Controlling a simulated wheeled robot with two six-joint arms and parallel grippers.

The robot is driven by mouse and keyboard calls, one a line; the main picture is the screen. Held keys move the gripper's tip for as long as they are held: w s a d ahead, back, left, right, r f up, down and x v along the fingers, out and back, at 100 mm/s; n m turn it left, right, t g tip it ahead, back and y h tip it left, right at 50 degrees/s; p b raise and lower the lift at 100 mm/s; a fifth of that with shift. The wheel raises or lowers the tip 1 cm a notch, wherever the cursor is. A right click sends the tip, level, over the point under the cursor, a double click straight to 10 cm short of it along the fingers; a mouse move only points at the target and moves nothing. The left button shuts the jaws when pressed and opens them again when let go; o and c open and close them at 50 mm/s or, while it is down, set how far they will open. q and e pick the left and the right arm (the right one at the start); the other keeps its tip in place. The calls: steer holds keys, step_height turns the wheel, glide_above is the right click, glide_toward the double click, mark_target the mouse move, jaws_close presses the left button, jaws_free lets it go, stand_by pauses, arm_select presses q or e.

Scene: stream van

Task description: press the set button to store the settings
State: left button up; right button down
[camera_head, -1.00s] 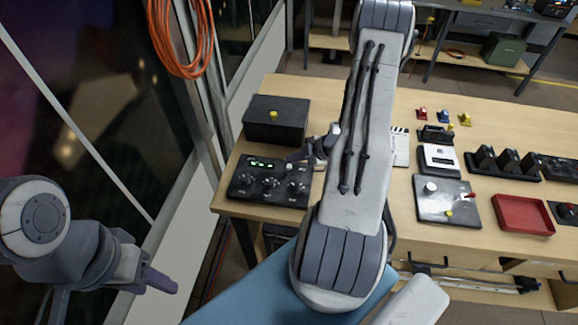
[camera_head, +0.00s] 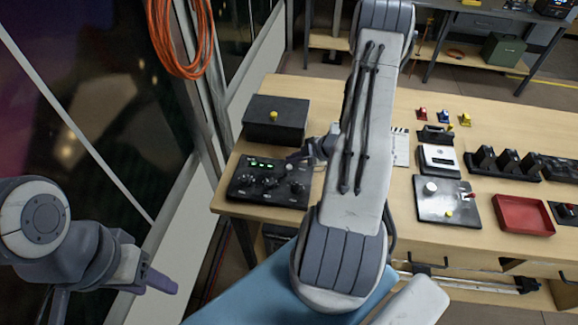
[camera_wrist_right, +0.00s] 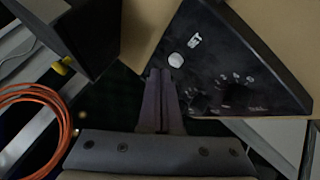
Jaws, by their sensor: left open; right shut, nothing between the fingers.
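The black control panel (camera_head: 268,183) stands at the table's left end, with knobs and a lit green display. My right gripper (camera_head: 290,158) is at the panel's far right corner in the head view, fingers shut and empty. The right wrist view shows the panel (camera_wrist_right: 215,65) with a pale round button (camera_wrist_right: 176,60) beside partly readable lettering. My right fingertips (camera_wrist_right: 160,73) are just beside this button; whether they touch anything cannot be told. In the head view the button is not distinguishable. My left gripper (camera_head: 170,286) is open and empty, left of the table, away from the panel.
A black box with a yellow knob (camera_head: 275,117) stands behind the panel, close to my right gripper. An orange cable coil (camera_head: 183,40) hangs at the upper left. A switch plate (camera_head: 447,201) and a red tray (camera_head: 523,215) lie on the table to the right.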

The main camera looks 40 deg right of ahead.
stand_by(0.5)
steer(key=shift+f+b, duration=0.35)
steer(key=shift+f, duration=0.05)
steer(key=shift+f+b, duration=0.35)
steer(key=shift+f, duration=0.1)
stand_by(0.5)
stand_by(0.3)
steer(key=shift+r+p, duration=0.75)
steer(key=shift+r, duration=0.1)
steer(key=shift+r, duration=0.15)
step_height(320, 180, up, 5)
steer(key=p, duration=0.4)
